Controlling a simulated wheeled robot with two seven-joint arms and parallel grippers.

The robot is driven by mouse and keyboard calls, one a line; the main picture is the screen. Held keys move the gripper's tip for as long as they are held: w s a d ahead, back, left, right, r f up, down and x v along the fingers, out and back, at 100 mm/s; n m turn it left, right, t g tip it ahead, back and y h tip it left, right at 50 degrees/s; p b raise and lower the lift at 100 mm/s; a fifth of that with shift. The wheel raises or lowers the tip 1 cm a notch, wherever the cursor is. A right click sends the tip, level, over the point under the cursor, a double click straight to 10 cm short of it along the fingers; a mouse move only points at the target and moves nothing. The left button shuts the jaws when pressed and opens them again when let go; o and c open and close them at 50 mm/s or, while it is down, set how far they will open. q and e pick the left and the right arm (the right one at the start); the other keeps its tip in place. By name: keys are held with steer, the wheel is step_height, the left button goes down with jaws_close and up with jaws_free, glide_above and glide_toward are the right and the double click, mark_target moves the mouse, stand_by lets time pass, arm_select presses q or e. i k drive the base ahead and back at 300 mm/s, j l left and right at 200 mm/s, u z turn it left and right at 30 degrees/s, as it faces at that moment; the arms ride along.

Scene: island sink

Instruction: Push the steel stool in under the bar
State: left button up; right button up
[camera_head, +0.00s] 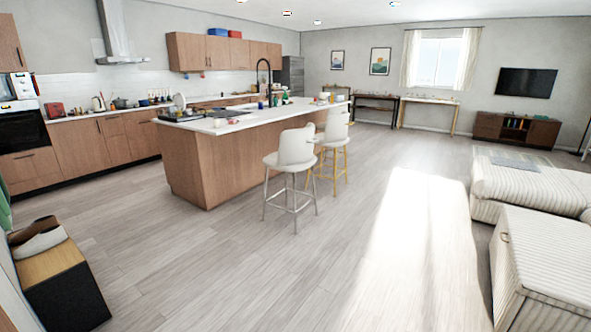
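The steel stool (291,160) has a white seat and backrest on thin grey metal legs with a foot ring. It stands upright on the floor beside the right side of the island bar (235,125), clear of the bar's near corner. Its legs stand out on the open floor, away from the wood panel. A second stool (335,140) with a white seat and yellow-gold legs stands just behind it, partly overlapped by it. Neither of my grippers is in view.
The wood floor (230,260) between me and the stools is clear. A striped sofa (540,185) and a striped ottoman (548,262) stand at the right. A dark bench with a wooden top (50,262) stands at the near left. Kitchen cabinets (75,155) line the back left wall.

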mark_target(294, 154)
steer(key=i+l+z, duration=0.3)
steer(key=i, duration=0.3)
steer(key=i+l+z, duration=0.3)
steer(key=i, duration=0.3)
steer(key=i+z, duration=0.35)
steer(key=i, duration=0.3)
steer(key=i+u, duration=0.1)
steer(key=i, duration=0.75)
steer(key=i+l, duration=0.15)
steer(key=i, duration=0.7)
steer(key=i+l+u, duration=0.15)
steer(key=i, duration=0.7)
